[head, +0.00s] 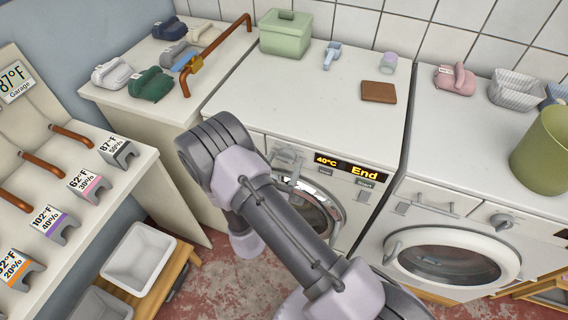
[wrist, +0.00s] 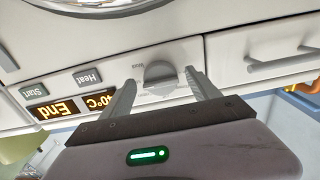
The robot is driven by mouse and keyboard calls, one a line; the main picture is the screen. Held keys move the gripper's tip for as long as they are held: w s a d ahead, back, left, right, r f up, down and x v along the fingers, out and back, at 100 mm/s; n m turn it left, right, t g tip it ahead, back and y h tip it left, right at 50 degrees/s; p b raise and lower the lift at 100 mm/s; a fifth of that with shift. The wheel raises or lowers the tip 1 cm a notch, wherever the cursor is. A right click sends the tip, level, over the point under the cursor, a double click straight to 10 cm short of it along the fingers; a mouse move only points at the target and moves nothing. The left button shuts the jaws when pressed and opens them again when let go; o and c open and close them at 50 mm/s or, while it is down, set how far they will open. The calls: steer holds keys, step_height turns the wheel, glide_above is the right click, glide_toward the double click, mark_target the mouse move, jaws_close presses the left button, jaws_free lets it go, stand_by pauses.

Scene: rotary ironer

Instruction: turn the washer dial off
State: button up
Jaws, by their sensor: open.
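The washer dial (wrist: 160,73) is a grey, half-round knob on the white front panel, seen upside down in the wrist view. My gripper (wrist: 161,78) is open, with one finger on each side of the dial. A gap shows on both sides, and I cannot tell whether either finger touches it. The washer (head: 312,95) stands in the middle of the head view. Its display (head: 345,167) reads "40°C" and "End". My arm crosses in front of the washer in the head view and hides my gripper there.
Heat (wrist: 88,77) and Start (wrist: 34,89) buttons are beside the dial. A drawer with a bar handle (wrist: 283,60) is on its other side. A second washer (head: 450,237) stands at the right. A green box (head: 285,37) and brown block (head: 379,92) lie on top.

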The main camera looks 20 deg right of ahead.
steer(key=shift+w+d, duration=0.15)
steer(key=shift+w, duration=0.05)
steer(key=shift+c, duration=0.3)
steer(key=c, duration=1.3)
